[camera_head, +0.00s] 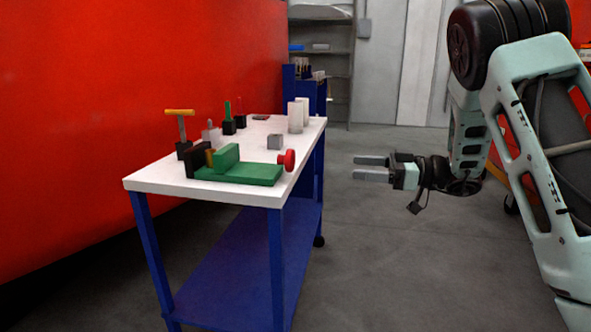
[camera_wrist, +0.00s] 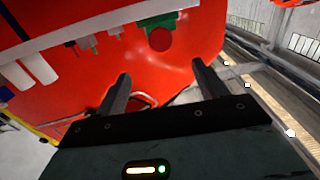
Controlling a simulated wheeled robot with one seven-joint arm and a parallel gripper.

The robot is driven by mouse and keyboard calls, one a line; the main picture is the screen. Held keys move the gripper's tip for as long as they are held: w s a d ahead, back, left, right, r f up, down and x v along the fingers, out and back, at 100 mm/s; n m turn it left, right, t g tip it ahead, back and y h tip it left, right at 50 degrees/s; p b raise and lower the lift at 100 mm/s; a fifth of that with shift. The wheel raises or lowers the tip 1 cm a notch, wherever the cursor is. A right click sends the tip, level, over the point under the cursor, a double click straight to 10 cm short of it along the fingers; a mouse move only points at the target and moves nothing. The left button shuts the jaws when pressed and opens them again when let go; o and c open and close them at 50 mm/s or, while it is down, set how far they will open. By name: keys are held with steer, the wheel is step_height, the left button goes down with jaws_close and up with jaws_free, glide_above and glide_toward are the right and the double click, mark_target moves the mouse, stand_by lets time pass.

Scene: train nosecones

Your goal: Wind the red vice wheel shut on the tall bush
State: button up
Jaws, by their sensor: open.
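The green vice (camera_head: 240,175) lies on the near part of the white table, with a raised green jaw (camera_head: 227,155). Its round red wheel (camera_head: 287,160) is on the right end, at the table's right edge. A brass-brown piece (camera_head: 210,157), which looks like the bush, stands between the green jaw and a dark block (camera_head: 196,158), partly hidden; I cannot tell whether the jaw touches it. My gripper (camera_head: 358,168) is open and empty, right of the wheel and apart from it. In the wrist view the wheel (camera_wrist: 160,40) shows beyond my open fingers (camera_wrist: 161,72).
The white table (camera_head: 150,180) also bears a T-handled tool (camera_head: 181,125), green- and red-handled tools in dark blocks, a grey block (camera_head: 275,142) and white cylinders (camera_head: 296,117). A red wall (camera_head: 120,80) stands behind. The floor between table and arm is clear.

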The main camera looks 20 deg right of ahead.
mark_target(293, 162)
steer(key=x, duration=1.6)
steer(key=shift+a, duration=0.1)
steer(key=c, duration=1)
